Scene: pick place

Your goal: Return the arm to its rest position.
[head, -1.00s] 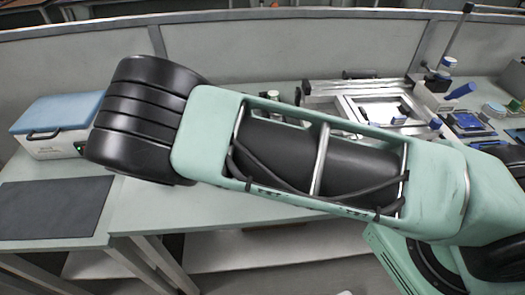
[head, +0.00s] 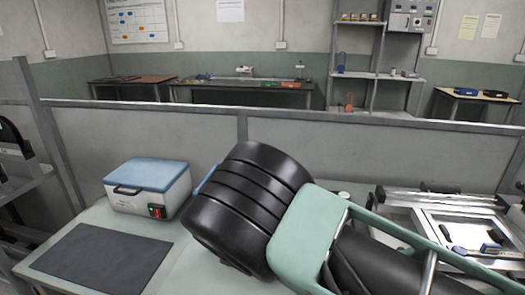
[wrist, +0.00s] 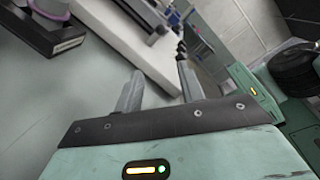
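My arm (head: 310,235), pale green with a black ribbed joint, crosses the lower middle and right of the head view. My gripper (wrist: 158,88) shows only in the wrist view. Its two grey fingers stand apart with nothing between them. A pale tabletop and a grey floor lie beyond the fingers in that view. The head view does not show my gripper.
A white box with a blue lid (head: 148,187) and a dark mat (head: 100,258) are on the table at left. A metal frame fixture (head: 465,228) is at right. A low partition (head: 300,150) runs behind the table. In the wrist view a dark-based object (wrist: 42,38) is at upper left.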

